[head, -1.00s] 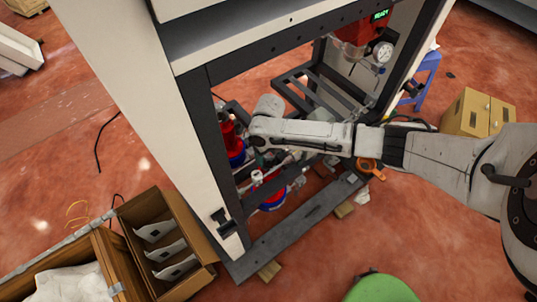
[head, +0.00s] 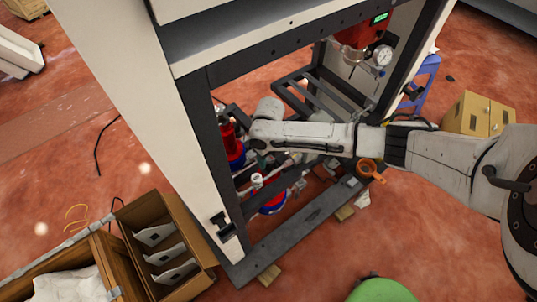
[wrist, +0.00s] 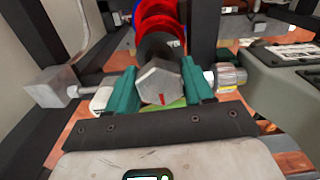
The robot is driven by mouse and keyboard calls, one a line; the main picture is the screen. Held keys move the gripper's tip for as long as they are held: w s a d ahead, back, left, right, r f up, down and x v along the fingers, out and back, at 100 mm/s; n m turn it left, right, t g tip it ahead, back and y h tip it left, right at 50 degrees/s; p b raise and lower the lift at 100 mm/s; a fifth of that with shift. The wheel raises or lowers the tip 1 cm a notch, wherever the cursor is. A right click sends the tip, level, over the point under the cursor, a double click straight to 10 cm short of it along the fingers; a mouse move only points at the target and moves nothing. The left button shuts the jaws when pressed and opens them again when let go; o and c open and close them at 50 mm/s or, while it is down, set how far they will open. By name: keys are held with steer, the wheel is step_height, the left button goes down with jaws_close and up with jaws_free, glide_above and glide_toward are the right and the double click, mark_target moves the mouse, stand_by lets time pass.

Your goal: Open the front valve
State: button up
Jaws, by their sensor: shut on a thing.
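In the wrist view, my gripper (wrist: 160,78) has its teal fingers closed on the two sides of a grey hexagonal knob (wrist: 158,86) with a short red mark on its face. Behind the knob are a dark collar and a red, ribbed valve body (wrist: 160,22) with blue at its edge. In the head view, my arm reaches into the dispenser frame and the fingers are hidden. A red and blue fitting (head: 229,137) shows left of the arm. Another red and blue fitting (head: 272,203) sits lower, inside the frame's front bar. I cannot tell which one I hold.
A dark post (wrist: 204,35) stands close right of the valve. A metal fitting (wrist: 231,77) lies right of the fingers, and a grey block (wrist: 52,88) left. The frame's lower bar (head: 300,232) crosses in front. A box with dividers (head: 168,240) stands left. An orange ring (head: 367,166) is at right.

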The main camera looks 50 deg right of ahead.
steer(key=n, duration=0.2)
steer(key=shift+n+b, duration=0.3)
steer(key=shift+d+f+n+b, duration=0.1)
steer(key=shift+n+b, duration=0.35)
steer(key=shift+n, duration=1.35)
steer(key=o, duration=1.1)
steer(key=shift+c, duration=0.2)
